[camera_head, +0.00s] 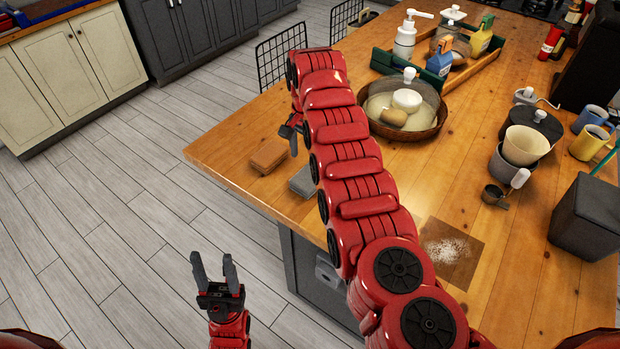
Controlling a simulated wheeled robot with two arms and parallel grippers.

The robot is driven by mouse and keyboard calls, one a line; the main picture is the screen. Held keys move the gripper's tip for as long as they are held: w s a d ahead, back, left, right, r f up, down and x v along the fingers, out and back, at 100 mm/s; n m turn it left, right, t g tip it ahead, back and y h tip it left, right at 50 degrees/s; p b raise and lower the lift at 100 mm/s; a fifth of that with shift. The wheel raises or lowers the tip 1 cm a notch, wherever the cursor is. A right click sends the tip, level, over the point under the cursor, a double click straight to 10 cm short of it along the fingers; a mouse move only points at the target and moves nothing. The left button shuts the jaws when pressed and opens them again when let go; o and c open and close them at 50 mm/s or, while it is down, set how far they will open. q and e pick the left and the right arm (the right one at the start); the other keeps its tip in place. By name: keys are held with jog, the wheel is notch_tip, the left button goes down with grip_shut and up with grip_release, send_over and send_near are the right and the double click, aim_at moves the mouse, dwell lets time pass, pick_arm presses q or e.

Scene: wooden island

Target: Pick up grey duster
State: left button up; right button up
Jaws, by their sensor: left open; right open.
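A small grey block (303,182), which looks like the grey duster, lies on the wooden island (225,150) near its left edge. My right arm passes just right of it and may hide part of it. My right gripper (292,140) is above and beyond the grey block, partly hidden behind my arm. It is open and apart from the block. My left gripper (214,268) is open and empty, fingers pointing up in the picture, over the floor in front of the island.
A brown block (269,155) lies left of the grey one. A round basket (436,122), a green wooden tray (382,60), cups, a dark box (588,218) and a brown board with white powder (447,251) stand or lie to the right. The floor at left is clear.

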aim_at(308, 176)
notch_tip(308, 176, down, 3)
jog(key=shift+r+p, duration=0.2)
jog(key=shift+p, duration=0.2)
notch_tip(308, 176, down, 2)
jog(key=shift+f+p, duration=0.1)
jog(key=shift+p, duration=1.05)
notch_tip(308, 176, down, 3)
jog(key=shift+s+r, duration=0.1)
jog(key=shift+r, duration=0.1)
jog(key=shift+f, duration=0.25)
jog(key=c, duration=1.1)
jog(key=shift+r, duration=0.2)
